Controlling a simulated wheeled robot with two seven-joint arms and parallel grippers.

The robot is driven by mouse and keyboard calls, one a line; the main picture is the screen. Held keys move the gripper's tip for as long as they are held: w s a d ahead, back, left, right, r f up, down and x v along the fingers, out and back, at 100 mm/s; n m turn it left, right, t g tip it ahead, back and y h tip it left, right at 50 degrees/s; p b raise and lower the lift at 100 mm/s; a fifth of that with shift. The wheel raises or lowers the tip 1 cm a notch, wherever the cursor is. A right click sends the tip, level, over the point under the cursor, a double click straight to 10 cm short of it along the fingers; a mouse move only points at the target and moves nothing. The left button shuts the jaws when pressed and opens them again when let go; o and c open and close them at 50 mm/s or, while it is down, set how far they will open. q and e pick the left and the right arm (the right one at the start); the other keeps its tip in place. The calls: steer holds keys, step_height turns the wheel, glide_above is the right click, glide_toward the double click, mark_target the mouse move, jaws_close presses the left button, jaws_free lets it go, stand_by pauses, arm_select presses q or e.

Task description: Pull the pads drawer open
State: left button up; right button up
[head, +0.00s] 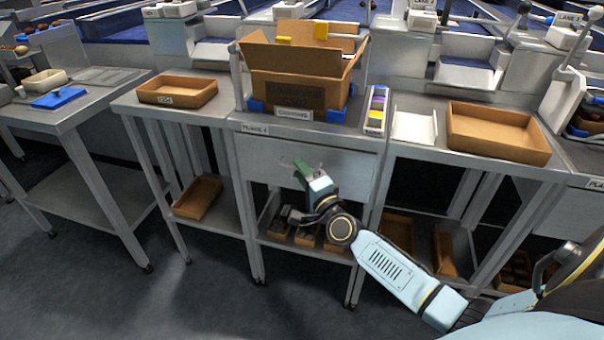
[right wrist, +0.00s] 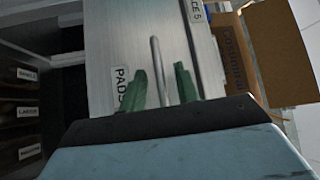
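The pads drawer (head: 349,172) is a grey metal front under the middle bench and looks closed. In the right wrist view its front (right wrist: 125,35) carries a PADS label (right wrist: 122,86). A thin bar handle (right wrist: 156,58) stands out from it. My right gripper (head: 302,171) is at the drawer front. In the right wrist view its green fingers (right wrist: 160,70) are apart, one on each side of the handle, with a gap showing on both sides. The handle is hidden by the gripper in the head view. My left gripper is not in view.
A cardboard box (head: 292,92) stands on the bench above the drawer. Brown trays lie on the bench to the left (head: 178,91) and right (head: 497,132). A lower shelf with small boxes (head: 307,237) is beneath the drawer. The floor in front (head: 190,305) is clear.

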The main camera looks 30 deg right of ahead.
steer(key=shift+c, duration=0.2)
jaws_close()
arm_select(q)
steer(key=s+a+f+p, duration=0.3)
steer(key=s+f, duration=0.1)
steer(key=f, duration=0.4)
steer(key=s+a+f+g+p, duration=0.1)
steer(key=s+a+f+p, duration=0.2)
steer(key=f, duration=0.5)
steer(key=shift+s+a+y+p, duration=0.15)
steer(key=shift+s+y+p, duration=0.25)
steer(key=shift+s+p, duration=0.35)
arm_select(e)
steer(key=s+a, duration=1.5)
steer(key=a, duration=0.2)
steer(key=shift+a, duration=0.35)
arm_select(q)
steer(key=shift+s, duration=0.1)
arm_select(e)
steer(key=shift+o, duration=0.2)
jaws_free()
